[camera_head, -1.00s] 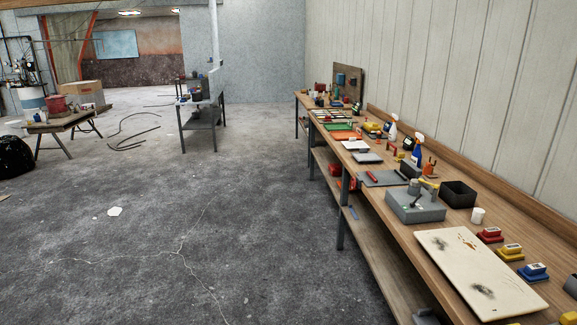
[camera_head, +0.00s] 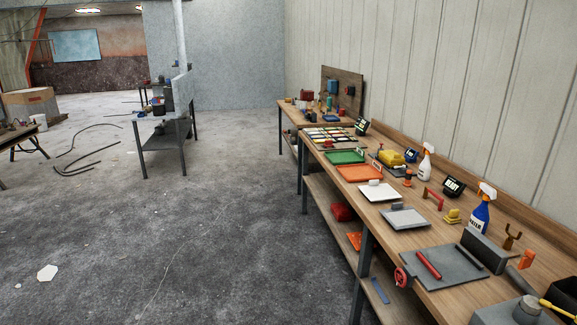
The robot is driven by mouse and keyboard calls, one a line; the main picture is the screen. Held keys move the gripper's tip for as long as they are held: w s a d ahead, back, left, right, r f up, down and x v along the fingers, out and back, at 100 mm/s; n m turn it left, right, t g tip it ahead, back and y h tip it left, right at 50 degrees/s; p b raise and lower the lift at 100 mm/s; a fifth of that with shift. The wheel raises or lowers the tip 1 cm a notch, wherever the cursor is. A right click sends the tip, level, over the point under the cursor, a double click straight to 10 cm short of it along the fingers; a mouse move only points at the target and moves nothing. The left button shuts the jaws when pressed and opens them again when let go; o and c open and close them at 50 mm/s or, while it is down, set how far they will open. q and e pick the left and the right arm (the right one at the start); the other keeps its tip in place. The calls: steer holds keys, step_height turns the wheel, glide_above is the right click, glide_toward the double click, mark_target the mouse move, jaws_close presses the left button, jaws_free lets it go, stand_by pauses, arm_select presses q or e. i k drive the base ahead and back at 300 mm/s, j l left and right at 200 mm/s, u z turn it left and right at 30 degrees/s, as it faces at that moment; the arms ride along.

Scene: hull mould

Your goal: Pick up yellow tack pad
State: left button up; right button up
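Neither of my grippers is in view. A small yellow pad-like piece (camera_head: 452,215) sits on the long wooden bench (camera_head: 395,240), left of the blue spray bottle (camera_head: 481,211). A larger yellow object (camera_head: 391,158) lies farther back on the bench, near the white spray bottle (camera_head: 425,163). I cannot tell which of these, if either, is the yellow tack pad. Nothing is seen touching either one.
A metal table (camera_head: 165,140) stands farther back.

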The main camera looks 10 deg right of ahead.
mark_target(453, 218)
steer(key=i+z, duration=0.4)
steer(key=i+j+z, duration=0.2)
steer(key=i+z, duration=0.15)
steer(key=i, duration=0.2)
steer(key=i+j+z, duration=0.25)
steer(key=i+z, duration=0.15)
steer(key=i+j+z, duration=0.35)
steer(key=i+j, duration=0.1)
